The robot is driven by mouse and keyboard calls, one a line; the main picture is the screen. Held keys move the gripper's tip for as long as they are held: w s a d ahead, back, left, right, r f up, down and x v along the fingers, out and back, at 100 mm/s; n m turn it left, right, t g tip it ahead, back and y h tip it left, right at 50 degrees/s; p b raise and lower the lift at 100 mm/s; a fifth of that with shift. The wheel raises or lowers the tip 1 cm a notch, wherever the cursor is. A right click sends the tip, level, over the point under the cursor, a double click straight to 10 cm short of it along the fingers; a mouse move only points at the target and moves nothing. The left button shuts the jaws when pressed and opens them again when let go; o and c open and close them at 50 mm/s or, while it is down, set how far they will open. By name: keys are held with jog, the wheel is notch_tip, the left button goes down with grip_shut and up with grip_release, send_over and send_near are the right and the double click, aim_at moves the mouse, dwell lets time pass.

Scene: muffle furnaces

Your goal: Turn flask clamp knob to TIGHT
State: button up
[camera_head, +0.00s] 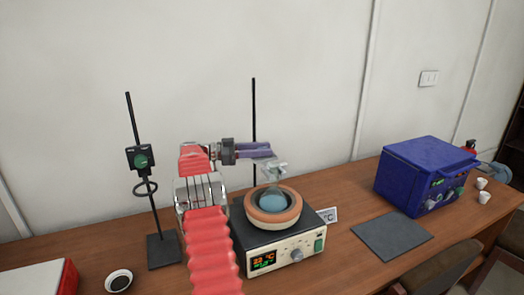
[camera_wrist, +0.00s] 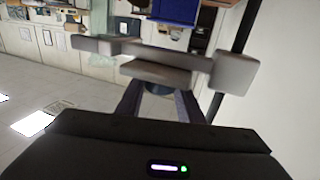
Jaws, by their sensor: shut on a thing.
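The flask clamp (camera_head: 274,170) is a pale grey fitting by the upright black rod (camera_head: 254,105), above the round flask (camera_head: 272,203). My gripper (camera_head: 272,151) reaches in from the left at clamp height, its purple fingers closed. In the wrist view my gripper (camera_wrist: 160,102) has its two fingers on either side of a small dark rounded part, the flask clamp knob (camera_wrist: 158,90). Grey clamp bars (camera_wrist: 155,72) lie just beyond it. The knob is mostly hidden in the head view, and its TIGHT mark cannot be read.
The flask sits in an orange-rimmed heating mantle (camera_head: 262,217) on a hotplate (camera_head: 293,250). A blue furnace (camera_head: 425,165) and dark mat (camera_head: 391,236) are at right.

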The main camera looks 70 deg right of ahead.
jog(key=shift+w+m+g+y, duration=0.1)
jog(key=shift+m+g+y, duration=0.3)
jog(key=shift+m+y, duration=0.3)
jog(key=o, duration=1.1)
jog(key=shift+v, duration=3.7)
